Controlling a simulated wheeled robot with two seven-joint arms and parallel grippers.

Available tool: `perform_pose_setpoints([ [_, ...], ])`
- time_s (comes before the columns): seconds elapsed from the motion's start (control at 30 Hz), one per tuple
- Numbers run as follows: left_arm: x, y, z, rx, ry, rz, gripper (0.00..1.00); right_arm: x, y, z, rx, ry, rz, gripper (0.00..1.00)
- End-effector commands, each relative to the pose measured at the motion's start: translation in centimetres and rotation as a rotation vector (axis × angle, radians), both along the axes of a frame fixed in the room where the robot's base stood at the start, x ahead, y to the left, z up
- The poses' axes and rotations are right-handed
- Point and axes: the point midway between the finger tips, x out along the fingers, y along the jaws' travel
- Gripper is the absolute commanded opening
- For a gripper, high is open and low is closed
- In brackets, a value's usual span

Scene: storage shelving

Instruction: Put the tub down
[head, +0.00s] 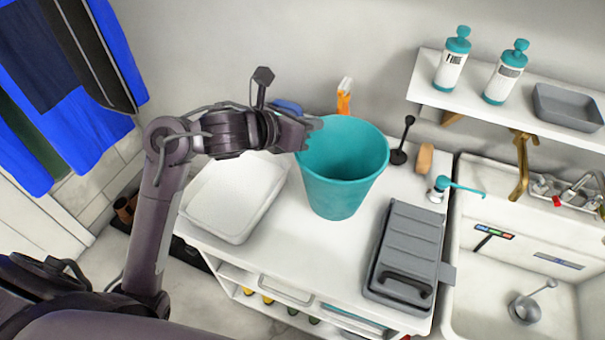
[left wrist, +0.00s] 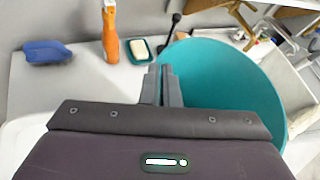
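The teal tub (head: 340,185) is upright over the white counter (head: 300,262), between a white basin and a grey case. I cannot tell whether its base touches the counter. My left gripper (head: 308,128) is at the left side of the tub's rim. In the left wrist view, the gripper's fingers (left wrist: 162,82) are close together with the rim of the tub (left wrist: 225,85) between them. The tub looks empty inside. My right gripper is not in view.
A white basin (head: 207,212) lies left of the tub and a grey case (head: 405,255) right of it. A sink (head: 520,265) is at right.

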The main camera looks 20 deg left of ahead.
Motion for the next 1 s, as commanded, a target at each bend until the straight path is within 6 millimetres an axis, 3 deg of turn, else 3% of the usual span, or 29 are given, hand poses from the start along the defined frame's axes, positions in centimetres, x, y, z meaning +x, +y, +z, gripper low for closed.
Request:
perform_pose_setpoints([
  [0.03,-0.1,0.0,-1.9,-0.009,0.009,0.004,0.00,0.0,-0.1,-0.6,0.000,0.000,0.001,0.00],
  [0.1,-0.1,-0.1,-3.7,-0.010,0.008,0.003,0.00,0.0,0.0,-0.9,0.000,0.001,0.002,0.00],
  [0.3,-0.1,0.0,-7.6,-0.006,0.005,0.005,0.00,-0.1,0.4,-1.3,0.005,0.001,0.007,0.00],
  [0.73,0.0,0.1,-12.2,-0.002,0.000,0.002,0.00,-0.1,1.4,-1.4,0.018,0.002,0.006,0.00],
  [1.0,0.0,0.1,-12.5,0.001,-0.002,0.003,0.00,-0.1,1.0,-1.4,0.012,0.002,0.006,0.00],
])
